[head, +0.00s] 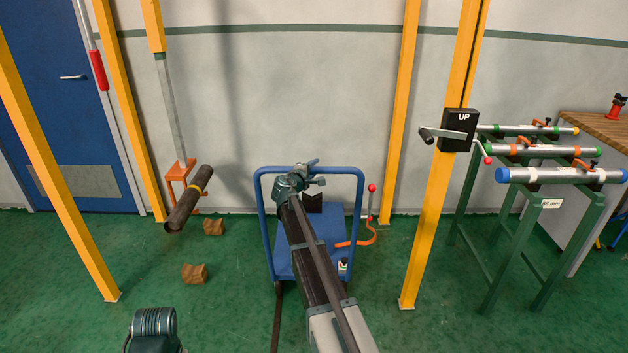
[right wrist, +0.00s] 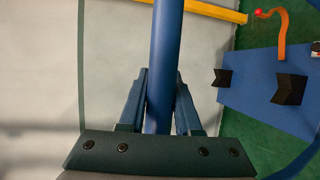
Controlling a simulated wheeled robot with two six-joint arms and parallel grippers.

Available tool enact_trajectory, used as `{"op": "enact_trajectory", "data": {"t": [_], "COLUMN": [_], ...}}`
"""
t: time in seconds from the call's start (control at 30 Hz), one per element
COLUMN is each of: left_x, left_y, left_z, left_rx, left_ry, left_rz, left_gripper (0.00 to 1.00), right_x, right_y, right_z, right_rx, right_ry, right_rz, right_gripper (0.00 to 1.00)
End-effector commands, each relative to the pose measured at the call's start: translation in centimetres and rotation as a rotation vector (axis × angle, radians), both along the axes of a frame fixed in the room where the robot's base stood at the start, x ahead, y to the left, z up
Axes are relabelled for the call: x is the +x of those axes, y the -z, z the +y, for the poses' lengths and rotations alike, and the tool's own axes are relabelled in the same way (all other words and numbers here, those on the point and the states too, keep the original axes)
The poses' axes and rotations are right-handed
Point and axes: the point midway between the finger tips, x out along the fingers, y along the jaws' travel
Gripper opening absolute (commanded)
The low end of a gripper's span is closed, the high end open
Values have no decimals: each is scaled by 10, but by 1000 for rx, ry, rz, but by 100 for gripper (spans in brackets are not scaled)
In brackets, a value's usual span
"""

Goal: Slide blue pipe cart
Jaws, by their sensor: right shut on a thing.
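The blue cart (head: 284,265) stands on the green floor in the middle of the head view, with a flat deck and a tall tubular push handle (head: 262,215). My right gripper (head: 308,177) is shut on the top bar of the handle. In the right wrist view the bar (right wrist: 166,50) runs between the two fingers of the right gripper (right wrist: 160,105). The deck (right wrist: 245,92) carries black V-shaped blocks (right wrist: 290,89) and no pipe shows on it. My right arm hides part of the deck. My left gripper is not in view.
A dark pipe (head: 188,200) hangs tilted at left by an orange support. Wooden blocks (head: 194,273) lie on the floor. Yellow posts stand on both sides, one with a crank box (head: 458,130). A green rack (head: 545,225) holds several pipes at right.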

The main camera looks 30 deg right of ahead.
Motion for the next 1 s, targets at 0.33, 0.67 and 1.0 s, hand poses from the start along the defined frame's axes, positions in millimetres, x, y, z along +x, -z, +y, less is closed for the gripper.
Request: {"op": "enact_trajectory", "data": {"t": [0.33, 0.67, 1.0], "left_x": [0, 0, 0], "left_y": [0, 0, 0], "left_z": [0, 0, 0], "left_rx": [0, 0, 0], "left_ry": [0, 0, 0], "left_rz": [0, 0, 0], "left_gripper": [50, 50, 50], "right_x": [50, 51, 49], "right_y": [-1, -1, 0], "right_z": [-29, -30, -29], "right_rx": [-2, -4, -1], "right_ry": [-3, -6, -2], "right_rz": [0, 0, 0], "right_gripper": [0, 36, 62]}}
